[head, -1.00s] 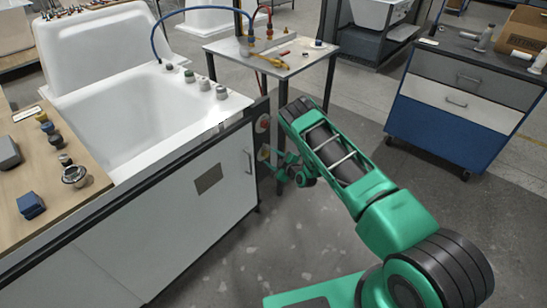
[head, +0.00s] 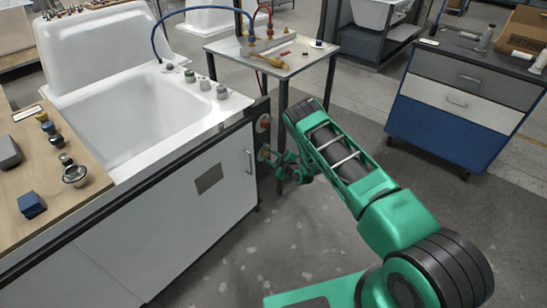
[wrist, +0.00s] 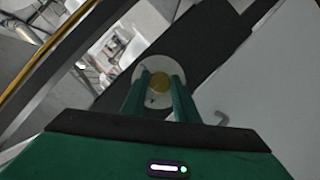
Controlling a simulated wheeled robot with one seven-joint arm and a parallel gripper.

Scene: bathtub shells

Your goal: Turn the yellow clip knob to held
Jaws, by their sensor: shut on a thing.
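The yellow clip knob (wrist: 159,82) shows in the wrist view in front of a round white plate (wrist: 176,72) on a dark panel. The two green fingers of my gripper (wrist: 159,92) stand on either side of the knob and are shut on it. In the head view my gripper (head: 272,158) is at the dark end panel of the bathtub cabinet, below a red knob (head: 263,123). The yellow knob is small and mostly hidden there. I cannot read any setting mark around it.
The white bathtub (head: 130,110) sits on the white cabinet (head: 190,200), which has a handle at its right end. A small metal table (head: 300,62) with hoses and tools stands behind my arm. A blue drawer cart (head: 450,125) is at the right. The floor between is clear.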

